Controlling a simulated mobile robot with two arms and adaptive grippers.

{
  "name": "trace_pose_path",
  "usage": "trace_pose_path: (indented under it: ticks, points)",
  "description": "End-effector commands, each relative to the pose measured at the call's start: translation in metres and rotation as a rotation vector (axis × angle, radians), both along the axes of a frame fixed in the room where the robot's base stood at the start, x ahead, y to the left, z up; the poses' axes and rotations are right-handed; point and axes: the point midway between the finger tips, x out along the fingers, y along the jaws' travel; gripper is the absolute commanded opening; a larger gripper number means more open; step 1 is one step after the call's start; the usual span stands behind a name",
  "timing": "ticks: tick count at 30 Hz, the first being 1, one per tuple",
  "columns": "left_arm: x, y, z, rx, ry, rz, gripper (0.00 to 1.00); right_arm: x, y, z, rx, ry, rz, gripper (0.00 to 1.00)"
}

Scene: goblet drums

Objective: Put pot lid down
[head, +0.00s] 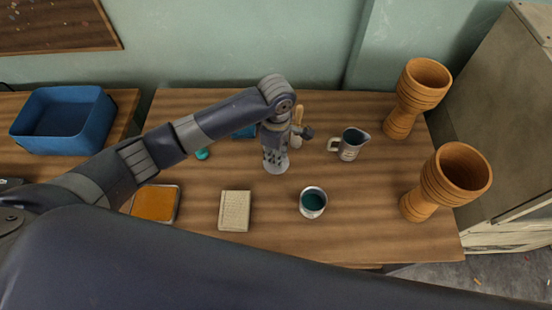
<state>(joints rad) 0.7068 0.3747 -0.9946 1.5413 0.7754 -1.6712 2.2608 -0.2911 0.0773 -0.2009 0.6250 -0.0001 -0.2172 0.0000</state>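My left gripper (275,151) points down over the middle of the table. A pale grey round disc, which looks like the pot lid (277,168), is directly under its fingertips. The fingertips and the middle of the lid overlap in this view, so I cannot tell whether the fingers grip it or whether it touches the table. A small pale pot (313,202) with a teal inside stands uncovered to the right and nearer. My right gripper is not in view.
A grey jug (350,144) and two wooden goblet drums (419,90) (455,178) stand to the right. A tan block (235,211) and orange tray (155,203) lie in front. A blue bin (64,121) is far left. Bare table (375,225) lies right of the pot.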

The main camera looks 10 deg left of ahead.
Motion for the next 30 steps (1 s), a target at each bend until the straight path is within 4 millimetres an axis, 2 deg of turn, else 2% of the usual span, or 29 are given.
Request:
trace_pose_path:
  ticks: [6,19,20,21,22,30]
  points:
    - [0.001,0.001,-0.031,0.002,0.000,0.000,0.00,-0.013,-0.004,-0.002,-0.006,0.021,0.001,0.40]
    - [0.001,0.000,-0.038,0.000,-0.001,0.001,0.00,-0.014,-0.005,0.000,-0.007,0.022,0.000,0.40]
    - [0.001,0.000,-0.037,0.000,-0.002,0.001,0.26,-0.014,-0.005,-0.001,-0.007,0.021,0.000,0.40]
    - [0.001,0.000,-0.037,0.001,-0.002,0.000,0.35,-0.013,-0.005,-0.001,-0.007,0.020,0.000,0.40]
    - [0.001,0.000,-0.037,0.001,-0.002,0.000,0.39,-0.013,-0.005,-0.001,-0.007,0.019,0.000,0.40]
    - [0.001,0.000,-0.037,0.001,-0.002,0.000,0.39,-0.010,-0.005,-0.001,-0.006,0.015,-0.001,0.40]
